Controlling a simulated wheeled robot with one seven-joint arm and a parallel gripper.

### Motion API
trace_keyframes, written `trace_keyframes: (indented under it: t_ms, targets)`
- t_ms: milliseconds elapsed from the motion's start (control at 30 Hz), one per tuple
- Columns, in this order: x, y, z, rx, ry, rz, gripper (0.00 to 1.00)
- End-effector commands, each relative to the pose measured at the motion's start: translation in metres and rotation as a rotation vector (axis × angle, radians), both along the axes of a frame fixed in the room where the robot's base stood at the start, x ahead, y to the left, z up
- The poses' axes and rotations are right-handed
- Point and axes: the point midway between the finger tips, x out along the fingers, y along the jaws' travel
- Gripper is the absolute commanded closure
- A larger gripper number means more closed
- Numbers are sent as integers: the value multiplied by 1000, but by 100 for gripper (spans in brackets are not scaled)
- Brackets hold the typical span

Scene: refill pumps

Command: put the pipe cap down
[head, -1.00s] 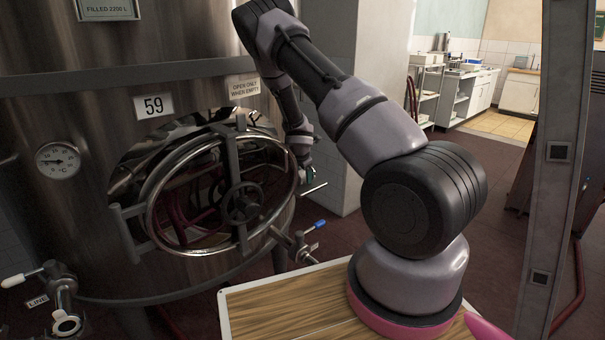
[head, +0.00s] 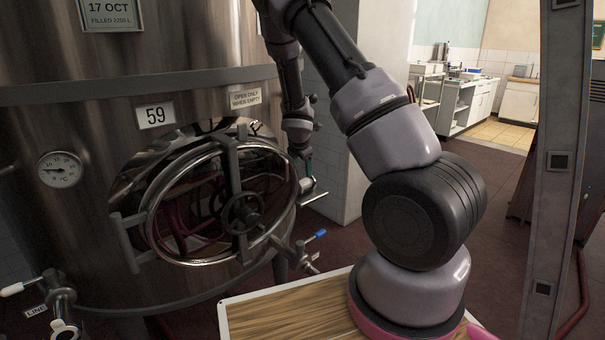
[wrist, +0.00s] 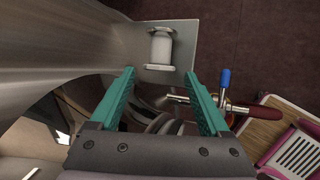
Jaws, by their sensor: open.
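My gripper (wrist: 162,98) is open, with its two teal fingers apart and nothing seen between their tips. In the head view my gripper (head: 308,170) is small, beside the right side of the tank. A pale metal cylinder with flanged ends (wrist: 160,46), seemingly the pipe cap, lies on a flat grey shelf plate (wrist: 183,68) just beyond the fingertips, apart from them. The shelf also shows edge-on in the head view (head: 313,198). The cap cannot be made out clearly there.
The steel tank (head: 60,120) with its round hatch wheel (head: 242,212) stands left of my gripper. A blue-handled valve (head: 318,235) sticks out below the shelf; it also shows in the wrist view (wrist: 225,78), right of the fingers. A wood-topped surface (head: 285,305) is lower down.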

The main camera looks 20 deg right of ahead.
Motion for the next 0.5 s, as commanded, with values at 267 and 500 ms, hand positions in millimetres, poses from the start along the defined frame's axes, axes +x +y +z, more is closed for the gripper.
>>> trace_keyframes:
  t_ms: [267,500]
  targets:
    - [-10,-1,36,58,-44,-108,20]
    - [-54,-13,141,352,-195,-591,20]
